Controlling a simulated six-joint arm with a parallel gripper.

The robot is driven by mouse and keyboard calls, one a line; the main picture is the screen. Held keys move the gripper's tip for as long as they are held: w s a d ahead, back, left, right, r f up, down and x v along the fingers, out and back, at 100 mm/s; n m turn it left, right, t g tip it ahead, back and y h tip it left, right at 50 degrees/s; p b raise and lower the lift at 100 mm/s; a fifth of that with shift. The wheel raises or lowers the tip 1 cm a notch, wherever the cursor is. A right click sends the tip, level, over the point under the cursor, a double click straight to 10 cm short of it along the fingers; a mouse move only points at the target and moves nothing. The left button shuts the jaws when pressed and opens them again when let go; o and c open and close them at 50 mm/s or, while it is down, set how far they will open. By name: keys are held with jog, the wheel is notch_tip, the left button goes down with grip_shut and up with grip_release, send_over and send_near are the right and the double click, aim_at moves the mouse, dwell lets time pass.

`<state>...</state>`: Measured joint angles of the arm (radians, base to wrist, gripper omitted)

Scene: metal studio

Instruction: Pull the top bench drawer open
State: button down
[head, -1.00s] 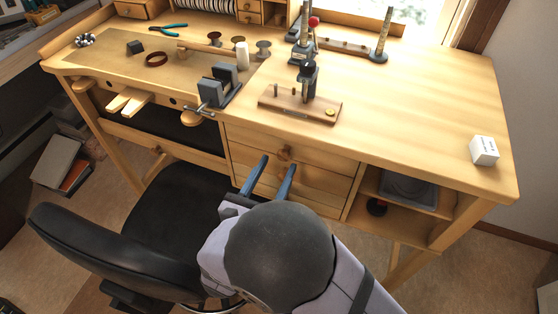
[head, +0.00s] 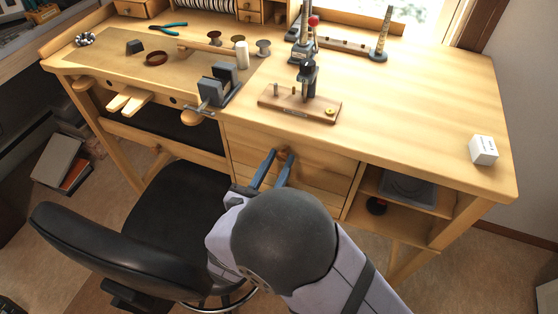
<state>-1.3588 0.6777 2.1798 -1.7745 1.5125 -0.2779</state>
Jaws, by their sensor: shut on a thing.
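The wooden bench (head: 430,130) has a stack of drawers below its right half. The top drawer (head: 325,163) is at the upper part of this stack, just under the bench top. Its front looks about flush with the bench, though a small gap would be hard to see. Its round wooden knob (head: 284,151) shows at the fingertips. My gripper (head: 279,158) has its two blue fingers on either side of the knob and is shut on it. The arm partly hides the lower drawers.
A black chair (head: 80,240) stands close on the left of my arm. An open shelf (head: 415,205) is right of the drawers. A vise (head: 218,88), a wooden-based stand (head: 300,105) and a white box (head: 484,150) are on the bench top.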

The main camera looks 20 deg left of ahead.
jog(key=s+p, duration=0.1)
jog(key=s, duration=1.1)
jog(key=shift+s, duration=0.15)
jog(key=c, duration=1.4)
grip_release()
jog(key=shift+c, duration=0.2)
notch_tip(320, 180, up, 10)
jog(key=p, duration=0.1)
